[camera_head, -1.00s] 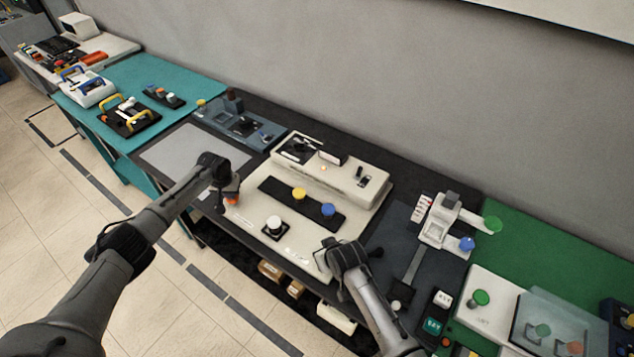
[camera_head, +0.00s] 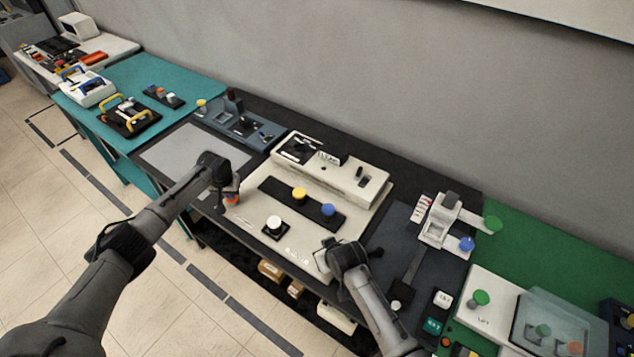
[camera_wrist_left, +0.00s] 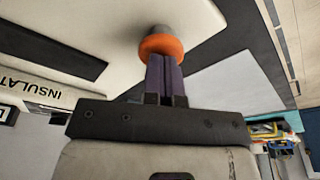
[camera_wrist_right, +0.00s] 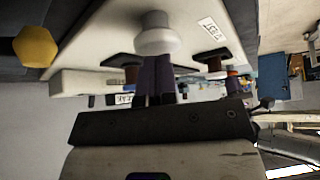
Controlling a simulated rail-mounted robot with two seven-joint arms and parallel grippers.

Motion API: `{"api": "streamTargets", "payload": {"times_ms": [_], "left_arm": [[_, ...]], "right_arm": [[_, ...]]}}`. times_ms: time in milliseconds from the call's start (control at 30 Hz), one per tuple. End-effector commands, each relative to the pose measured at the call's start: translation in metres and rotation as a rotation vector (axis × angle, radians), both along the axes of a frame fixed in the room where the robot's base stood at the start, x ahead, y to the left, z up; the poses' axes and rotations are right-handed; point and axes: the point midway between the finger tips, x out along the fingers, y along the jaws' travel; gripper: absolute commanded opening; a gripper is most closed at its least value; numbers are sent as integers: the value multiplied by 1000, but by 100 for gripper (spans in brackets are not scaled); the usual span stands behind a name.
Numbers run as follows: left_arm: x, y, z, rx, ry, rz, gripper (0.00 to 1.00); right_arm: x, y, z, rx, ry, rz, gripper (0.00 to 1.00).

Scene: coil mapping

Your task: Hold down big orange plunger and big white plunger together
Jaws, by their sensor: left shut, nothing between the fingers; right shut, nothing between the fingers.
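The big orange plunger (camera_head: 234,198) stands at the left corner of the cream board (camera_head: 258,205). My left gripper (camera_head: 230,184) is shut and empty, its fingertips at the orange plunger; the left wrist view shows them against its orange cap (camera_wrist_left: 160,46). The big white plunger (camera_wrist_right: 156,34) shows in the right wrist view, with the tips of my shut, empty right gripper (camera_wrist_right: 157,62) against or just at it. In the head view my right gripper (camera_head: 328,258) is at the board's near right corner and largely hides this plunger. I cannot tell how far either plunger is pressed.
Between the grippers stands a smaller white knob (camera_head: 274,222) on a black base. A yellow knob (camera_head: 299,194) and a blue knob (camera_head: 328,210) sit on a black strip behind. A cream box (camera_head: 340,180) stands at the board's back. A grey pad (camera_head: 190,150) lies left.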

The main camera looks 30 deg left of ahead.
Motion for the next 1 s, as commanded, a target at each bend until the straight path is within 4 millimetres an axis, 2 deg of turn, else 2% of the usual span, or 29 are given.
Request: {"api": "streamTargets", "payload": {"times_ms": [433,767,1000], "left_arm": [[0,0,14,0,0,1,0],[0,0,16,0,0,0,0],[0,1,35,1,-2,-1,0]], "right_arm": [[0,0,15,0,0,0,0],[0,0,18,0,0,0,0],[0,0,37,1,-2,2,0]]}}
